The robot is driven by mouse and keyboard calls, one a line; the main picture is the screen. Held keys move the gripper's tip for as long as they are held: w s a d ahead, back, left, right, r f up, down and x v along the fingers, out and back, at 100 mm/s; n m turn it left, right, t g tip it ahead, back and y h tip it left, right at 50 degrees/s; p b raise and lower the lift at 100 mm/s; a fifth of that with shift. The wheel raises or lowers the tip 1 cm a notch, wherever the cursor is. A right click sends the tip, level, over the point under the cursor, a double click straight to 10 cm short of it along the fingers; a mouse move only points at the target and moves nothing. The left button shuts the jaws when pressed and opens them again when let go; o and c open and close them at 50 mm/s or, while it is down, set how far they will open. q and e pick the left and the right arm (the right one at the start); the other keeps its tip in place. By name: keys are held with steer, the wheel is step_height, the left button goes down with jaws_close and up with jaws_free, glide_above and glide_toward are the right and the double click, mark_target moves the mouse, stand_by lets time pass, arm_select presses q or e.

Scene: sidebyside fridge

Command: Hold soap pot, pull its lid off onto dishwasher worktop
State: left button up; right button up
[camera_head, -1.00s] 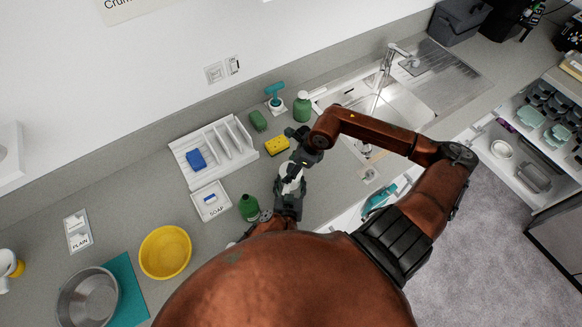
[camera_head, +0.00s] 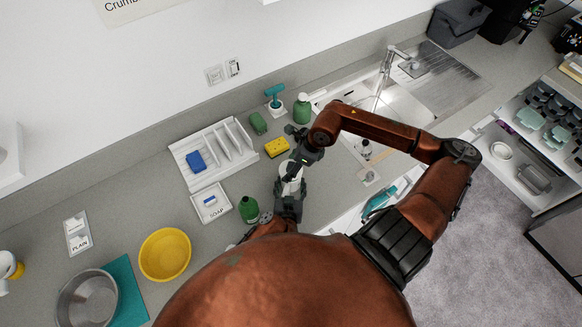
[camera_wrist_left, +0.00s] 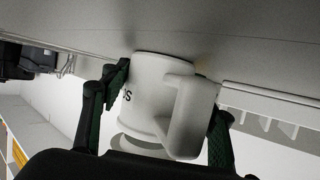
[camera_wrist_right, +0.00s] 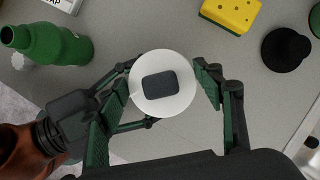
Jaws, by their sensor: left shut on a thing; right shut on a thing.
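The soap pot (camera_wrist_left: 155,95) is a white pot with a handle and a few dark letters. My left gripper (camera_head: 289,188) is shut around it and holds it from the side; its two fingers flank the pot in the left wrist view. My right gripper (camera_head: 300,166) is above the pot, shut on the lid (camera_wrist_right: 165,107), a white round disc with a dark grey knob. A white disc edge (camera_wrist_left: 140,146) shows beyond the pot's rim; I cannot tell whether they still touch. The grey worktop (camera_head: 325,198) lies around them.
A green bottle (camera_head: 249,208) and a white tray marked SOAP (camera_head: 211,203) stand close at left. A yellow sponge (camera_head: 276,147), white rack (camera_head: 214,157) and yellow bowl (camera_head: 165,254) lie farther off. The sink (camera_head: 395,101) is at upper right. Worktop right of the pot is bare.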

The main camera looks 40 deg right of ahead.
mark_target(289, 165)
steer(key=shift+r, duration=0.2)
stand_by(0.4)
steer(key=shift+r, duration=1.95)
steer(key=shift+s+d+f, duration=0.2)
steer(key=s+d+f+m+h, duration=0.1)
steer(key=s+d+f+m, duration=0.3)
steer(key=s+d, duration=0.75)
steer(key=shift+t, duration=0.3)
steer(key=f, duration=0.1)
steer(key=w+d+f, duration=0.1)
steer(key=f, duration=0.1)
steer(key=w+d+f, duration=0.1)
steer(key=f, duration=0.1)
steer(key=shift+f, duration=2.3)
